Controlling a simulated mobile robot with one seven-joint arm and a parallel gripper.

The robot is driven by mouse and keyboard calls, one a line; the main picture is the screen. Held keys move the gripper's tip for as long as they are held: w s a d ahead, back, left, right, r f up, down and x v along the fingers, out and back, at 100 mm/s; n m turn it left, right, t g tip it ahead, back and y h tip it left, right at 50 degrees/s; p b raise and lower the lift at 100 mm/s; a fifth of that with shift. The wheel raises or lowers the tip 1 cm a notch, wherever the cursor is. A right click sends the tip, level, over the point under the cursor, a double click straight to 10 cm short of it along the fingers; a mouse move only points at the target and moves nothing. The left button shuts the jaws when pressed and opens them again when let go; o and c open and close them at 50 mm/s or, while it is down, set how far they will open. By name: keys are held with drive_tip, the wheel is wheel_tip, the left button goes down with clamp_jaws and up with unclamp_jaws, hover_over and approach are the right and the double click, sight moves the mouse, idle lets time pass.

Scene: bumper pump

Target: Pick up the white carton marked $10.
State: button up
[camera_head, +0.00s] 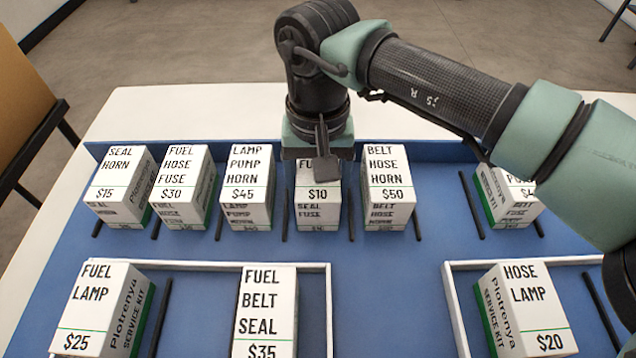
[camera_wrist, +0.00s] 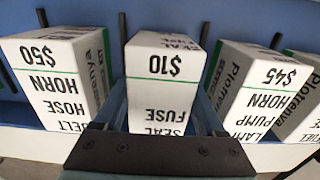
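The white carton marked $10 (camera_head: 318,196) stands upright in the back row on the blue surface, between the $45 and $50 cartons. My gripper (camera_head: 318,152) points down at the carton from above and behind. In the wrist view my gripper's fingers (camera_wrist: 162,108) look open, one on each side of the carton; I cannot tell if they touch it.
The $45 carton (camera_head: 248,190) and the $50 carton (camera_head: 388,190) stand close on either side, with thin dark dividers (camera_head: 285,215) between. More cartons stand at left, right and front. White-rimmed trays (camera_head: 329,310) are in front. The blue middle front (camera_head: 385,290) is clear.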

clamp_jaws()
